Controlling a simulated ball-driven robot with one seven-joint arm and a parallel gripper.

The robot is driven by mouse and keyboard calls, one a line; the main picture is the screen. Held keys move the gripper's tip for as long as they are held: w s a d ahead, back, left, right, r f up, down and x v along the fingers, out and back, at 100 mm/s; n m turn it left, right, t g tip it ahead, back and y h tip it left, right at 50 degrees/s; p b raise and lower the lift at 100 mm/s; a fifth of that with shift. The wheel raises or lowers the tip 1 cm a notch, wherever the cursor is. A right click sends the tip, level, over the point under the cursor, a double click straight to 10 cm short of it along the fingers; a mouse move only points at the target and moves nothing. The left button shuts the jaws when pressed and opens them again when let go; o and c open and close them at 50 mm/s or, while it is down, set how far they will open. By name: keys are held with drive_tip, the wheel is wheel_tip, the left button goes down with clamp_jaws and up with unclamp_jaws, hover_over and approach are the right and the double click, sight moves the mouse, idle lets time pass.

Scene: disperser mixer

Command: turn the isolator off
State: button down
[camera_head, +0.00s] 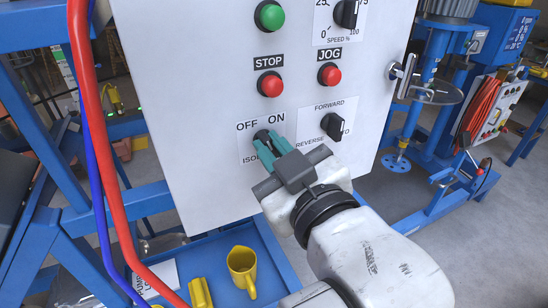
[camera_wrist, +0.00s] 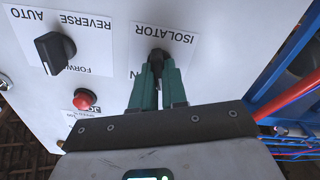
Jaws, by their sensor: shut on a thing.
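The isolator is a black rotary knob on a white label marked OFF and ON, low on the white control panel (camera_head: 205,60). In the wrist view the isolator knob (camera_wrist: 157,57) sits between the green fingertips. My gripper (camera_head: 264,141) reaches the knob from the lower right in the head view, and its two fingers are shut on it. In the wrist view my gripper (camera_wrist: 158,72) covers part of the label's OFF and ON wording. The fingers hide much of the knob, so I cannot tell clearly which way it points.
The forward/reverse knob (camera_head: 333,125) is just right of my gripper. Above are the red stop button (camera_head: 270,84), the red jog button (camera_head: 330,74), the green button (camera_head: 269,16) and the speed knob (camera_head: 346,13). A red hose (camera_head: 92,110) runs down the left. A yellow jug (camera_head: 242,268) stands below.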

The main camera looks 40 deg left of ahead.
drive_tip(key=shift+f+n+b, duration=0.1)
drive_tip(key=shift+n+b, duration=0.8)
drive_tip(key=shift+n, duration=0.8)
drive_tip(key=c, duration=1.2)
unclamp_jaws()
drive_tip(key=shift+o, duration=0.2)
drive_tip(key=p+v, duration=1)
drive_tip(key=shift+d, duration=0.25)
drive_tip(key=shift+s+p, duration=0.15)
drive_tip(key=shift+p, duration=0.3)
